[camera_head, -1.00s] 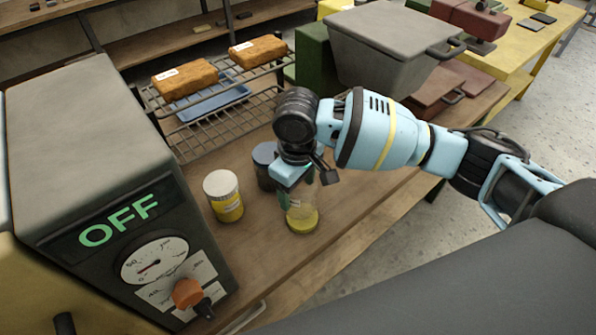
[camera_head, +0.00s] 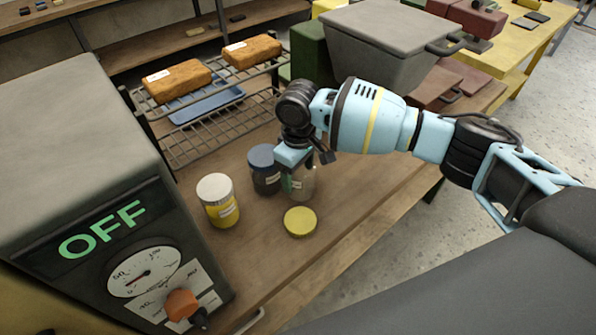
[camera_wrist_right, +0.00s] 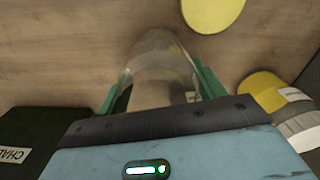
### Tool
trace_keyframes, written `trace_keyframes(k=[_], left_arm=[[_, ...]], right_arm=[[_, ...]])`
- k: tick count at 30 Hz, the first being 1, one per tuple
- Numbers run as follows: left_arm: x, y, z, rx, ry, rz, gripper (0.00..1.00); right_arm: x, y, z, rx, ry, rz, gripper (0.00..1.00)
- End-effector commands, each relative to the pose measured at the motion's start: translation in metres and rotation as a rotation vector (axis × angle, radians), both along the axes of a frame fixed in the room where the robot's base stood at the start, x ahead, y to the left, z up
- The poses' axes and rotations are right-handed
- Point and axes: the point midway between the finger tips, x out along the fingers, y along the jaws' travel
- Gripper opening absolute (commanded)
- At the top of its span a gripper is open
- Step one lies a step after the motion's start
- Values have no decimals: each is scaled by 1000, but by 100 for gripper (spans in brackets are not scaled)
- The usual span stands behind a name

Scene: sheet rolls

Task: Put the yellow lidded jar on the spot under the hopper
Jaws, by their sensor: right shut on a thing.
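The yellow jar with a whitish lid (camera_head: 218,201) stands upright on the wooden bench, left of my right gripper; its yellow side also shows in the right wrist view (camera_wrist_right: 262,90). My right gripper (camera_head: 298,180) is shut on a clear glass jar (camera_head: 302,186), which looks empty; the glass also shows in the right wrist view (camera_wrist_right: 160,70). A flat yellow disc (camera_head: 300,222) lies on the bench in front of the clear jar, and I cannot tell if it is a lid or a marked spot. I cannot make out a hopper. My left gripper is out of view.
A dark jar with a blue-grey lid (camera_head: 264,172) stands close beside the held jar. A machine reading OFF (camera_head: 90,190) fills the left. A wire rack (camera_head: 205,128) with brown loaves and a large grey bin (camera_head: 385,50) stand behind. The bench's front right is clear.

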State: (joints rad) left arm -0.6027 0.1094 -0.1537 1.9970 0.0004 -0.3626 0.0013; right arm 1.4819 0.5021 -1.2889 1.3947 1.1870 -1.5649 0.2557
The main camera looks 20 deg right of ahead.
Motion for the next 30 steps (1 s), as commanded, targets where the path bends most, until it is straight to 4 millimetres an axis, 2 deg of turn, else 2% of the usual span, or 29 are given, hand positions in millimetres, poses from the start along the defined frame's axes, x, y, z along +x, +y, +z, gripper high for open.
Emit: trace_keyframes(k=[12, 13, 18, 26, 30], left_arm=[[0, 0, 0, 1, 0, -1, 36], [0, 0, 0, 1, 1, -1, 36], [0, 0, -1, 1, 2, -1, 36], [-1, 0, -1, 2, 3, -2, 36], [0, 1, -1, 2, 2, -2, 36]], right_arm=[[0, 1, -6, 2, -2, 0, 37], [0, 1, -7, 2, -1, 0, 69], [0, 0, -6, 1, -2, 0, 90], [0, 0, -6, 1, -2, 0, 90], [1, 0, 2, 1, -4, 0, 90]])
